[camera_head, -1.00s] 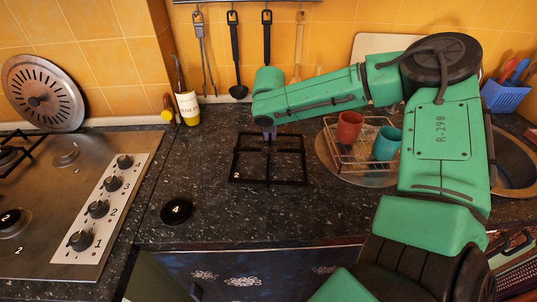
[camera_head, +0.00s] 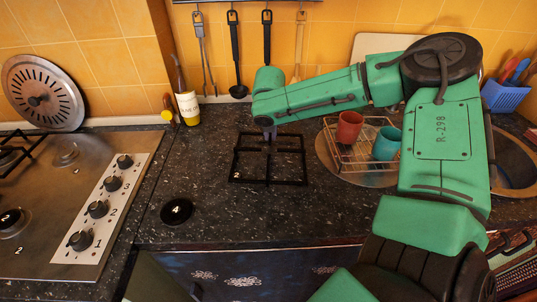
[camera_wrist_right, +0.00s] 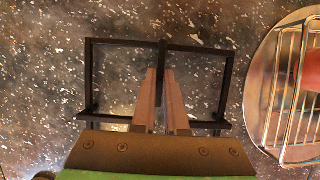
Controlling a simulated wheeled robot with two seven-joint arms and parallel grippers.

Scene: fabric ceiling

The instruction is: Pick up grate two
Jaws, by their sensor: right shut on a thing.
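Grate two (camera_head: 269,182) is a black square grate marked with a white 2, lying on the dark speckled counter in the head view. It also shows in the right wrist view (camera_wrist_right: 125,42), with its middle bar between my fingers. My right gripper (camera_head: 270,134) points down at the far middle part of the grate. In the right wrist view my right gripper (camera_wrist_right: 164,85) is shut on the grate's middle bar. The grate appears to rest on the counter. My left gripper is not in view.
A wire rack (camera_head: 352,158) with a red cup (camera_head: 349,127) and a teal cup (camera_head: 386,144) stands to the right. A black burner cap marked 4 (camera_head: 176,211) lies front left. The stove (camera_head: 60,215) is at left, a bottle (camera_head: 187,103) behind.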

